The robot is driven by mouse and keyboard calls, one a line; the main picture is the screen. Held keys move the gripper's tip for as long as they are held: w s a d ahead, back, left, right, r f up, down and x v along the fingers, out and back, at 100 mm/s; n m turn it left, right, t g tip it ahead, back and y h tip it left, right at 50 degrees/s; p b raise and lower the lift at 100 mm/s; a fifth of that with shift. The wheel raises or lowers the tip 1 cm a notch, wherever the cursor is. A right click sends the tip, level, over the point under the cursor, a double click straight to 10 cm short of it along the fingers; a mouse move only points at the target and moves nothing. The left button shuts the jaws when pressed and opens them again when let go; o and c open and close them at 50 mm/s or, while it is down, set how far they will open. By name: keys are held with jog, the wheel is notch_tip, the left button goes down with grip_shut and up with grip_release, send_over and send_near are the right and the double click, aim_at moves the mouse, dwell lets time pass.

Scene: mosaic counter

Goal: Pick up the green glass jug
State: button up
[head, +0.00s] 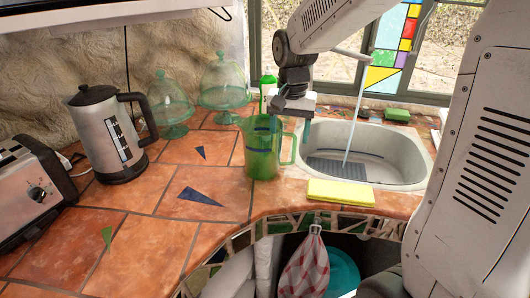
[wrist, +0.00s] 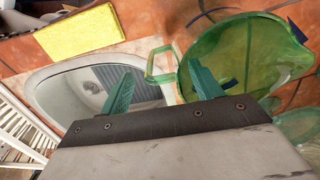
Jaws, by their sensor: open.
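The green glass jug (head: 262,150) stands upright on the tiled counter, left of the sink, with its handle (head: 288,149) toward the right. My gripper (head: 292,128) is above and just right of the jug, fingers pointing down near the handle. In the wrist view the jug (wrist: 235,62) fills the upper right, with its handle (wrist: 160,64) lying between the lines of the two green fingers (wrist: 160,85). The fingers are apart with nothing held. I cannot tell how far the fingertips are from the handle.
The sink (head: 365,155) with running water is right of the jug. A yellow sponge (head: 340,193) lies at the counter's front edge. A green bottle (head: 267,92) and glass domes (head: 222,80) stand behind. A kettle (head: 105,135) and toaster (head: 30,190) are left. Tiles left of the jug are clear.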

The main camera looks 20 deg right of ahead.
notch_tip(320, 180, down, 3)
jog(key=shift+w+f, duration=0.1)
jog(key=shift+f, duration=0.05)
jog(key=shift+c, duration=0.3)
grip_shut()
